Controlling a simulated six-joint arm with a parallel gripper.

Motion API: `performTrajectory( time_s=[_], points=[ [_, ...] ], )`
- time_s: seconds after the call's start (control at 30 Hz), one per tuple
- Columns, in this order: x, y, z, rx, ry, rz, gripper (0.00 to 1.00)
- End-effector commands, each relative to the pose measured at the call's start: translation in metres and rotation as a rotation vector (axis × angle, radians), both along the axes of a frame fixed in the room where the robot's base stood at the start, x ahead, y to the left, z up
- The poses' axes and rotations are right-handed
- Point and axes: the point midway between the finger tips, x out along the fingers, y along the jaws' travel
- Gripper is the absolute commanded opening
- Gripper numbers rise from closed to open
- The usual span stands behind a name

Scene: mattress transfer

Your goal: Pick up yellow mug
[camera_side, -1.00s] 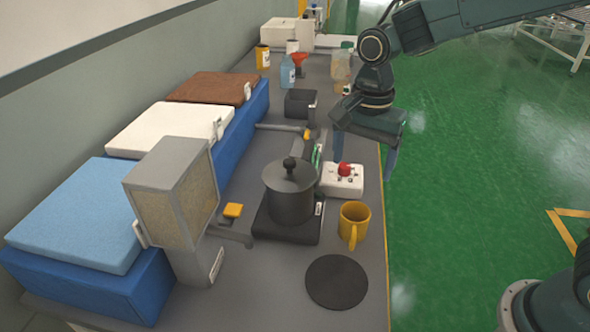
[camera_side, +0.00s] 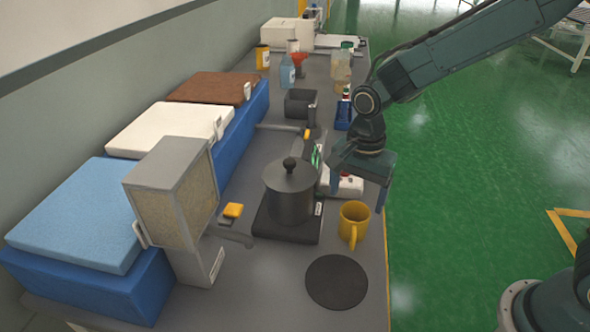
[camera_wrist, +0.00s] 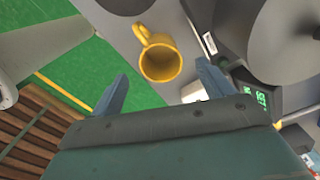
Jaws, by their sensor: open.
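The yellow mug (camera_side: 354,222) stands upright near the right edge of the grey table, its handle toward the front in the side view. My gripper (camera_side: 357,203) is open and empty, above and behind the mug, with its fingers pointing down. In the wrist view the mug (camera_wrist: 160,58) shows its open mouth, with its handle to the upper left. It lies just beyond and between my two fingertips (camera_wrist: 166,80). The fingers look apart from the mug.
A dark pot (camera_side: 290,192) stands left of the mug on a black base. A black round mat (camera_side: 336,282) lies in front of it. A white box (camera_side: 345,186) is behind the mug, partly hidden by my gripper. The green floor (camera_side: 480,190) is beyond the table edge.

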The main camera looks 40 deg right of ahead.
Motion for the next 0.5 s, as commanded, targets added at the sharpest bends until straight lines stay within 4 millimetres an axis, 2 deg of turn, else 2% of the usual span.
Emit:
performTrajectory(
  time_s=[0.3,0.5],
  points=[
    [-0.002,0.001,-0.034,-0.001,0.004,0.001,0.79],
    [-0.001,0.001,-0.047,0.0,0.002,0.001,0.79]
  ],
)
